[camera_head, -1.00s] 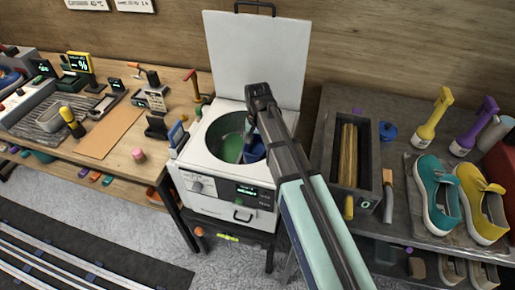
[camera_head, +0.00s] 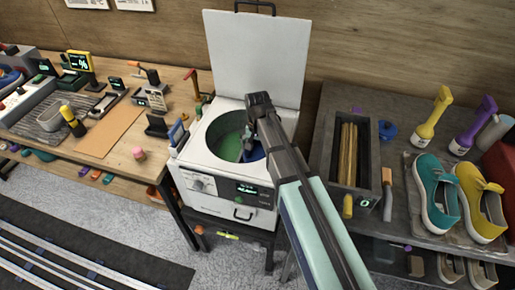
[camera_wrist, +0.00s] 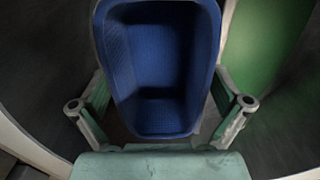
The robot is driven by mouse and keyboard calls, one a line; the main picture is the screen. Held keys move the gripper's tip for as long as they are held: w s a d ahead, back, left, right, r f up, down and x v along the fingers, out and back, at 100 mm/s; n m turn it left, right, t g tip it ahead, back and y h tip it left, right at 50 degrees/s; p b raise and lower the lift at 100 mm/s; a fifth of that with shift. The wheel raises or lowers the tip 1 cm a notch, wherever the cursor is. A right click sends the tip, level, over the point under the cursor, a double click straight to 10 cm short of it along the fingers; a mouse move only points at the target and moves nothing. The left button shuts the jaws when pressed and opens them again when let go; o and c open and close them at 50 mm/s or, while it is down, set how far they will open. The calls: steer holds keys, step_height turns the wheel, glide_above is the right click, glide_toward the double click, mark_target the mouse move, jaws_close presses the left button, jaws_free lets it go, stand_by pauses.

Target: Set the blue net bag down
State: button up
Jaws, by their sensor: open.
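The blue net bag (camera_head: 257,153) is inside the round drum of the white top-loading washer (camera_head: 215,178), on the drum's right side. In the wrist view the bag (camera_wrist: 165,60) looks like an open, box-shaped blue pouch, upright, with its hollow toward the camera. My gripper (camera_head: 247,155) reaches down into the drum at the bag. In the wrist view its fingers are spread, one on each side of the bag's near end. Whether they touch the bag is unclear. The bag's underside is hidden.
The washer's white lid (camera_head: 253,55) stands open behind the drum. The green drum interior (camera_head: 226,130) shows free room left of the bag. A wooden bench (camera_head: 105,130) with tools stands left. A grey table (camera_head: 400,220) with shoes (camera_head: 436,195) and bottles stands right.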

mark_target(258, 155)
steer(key=shift+r, duration=0.15)
step_height(258, 155, up, 12)
steer(key=b, duration=0.3)
stand_by(0.4)
stand_by(0.4)
